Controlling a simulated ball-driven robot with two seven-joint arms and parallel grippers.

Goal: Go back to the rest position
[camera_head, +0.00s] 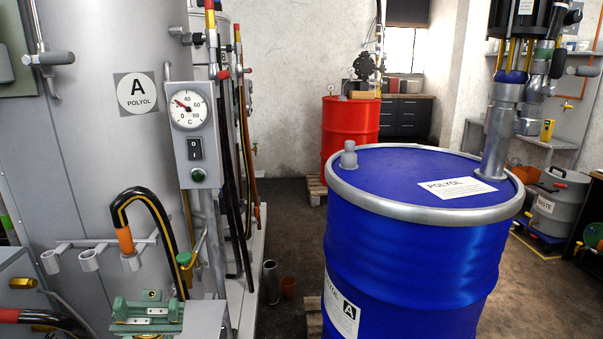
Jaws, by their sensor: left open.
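My left gripper (147,312) appears to be the green pair of jaws with metal pads at the bottom left. It is open, with nothing visible between its jaws. It is in front of the grey tank and below the hose holder, well left of the blue drum (415,255). The drum stands upright, with a POLYOL label on its lid and an A label on its side. A pump (505,125) stands upright in the lid's right side. A grey cap (349,155) sits at the lid's left. My right gripper is not in view.
A grey tank (95,150) marked A POLYOL fills the left. A gauge box (193,135) stands before it. A hose with an orange cuff (124,239) sits in a holder (89,260). A red drum (350,128) and a waste bin (557,203) stand behind. Floor shows between tank and blue drum.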

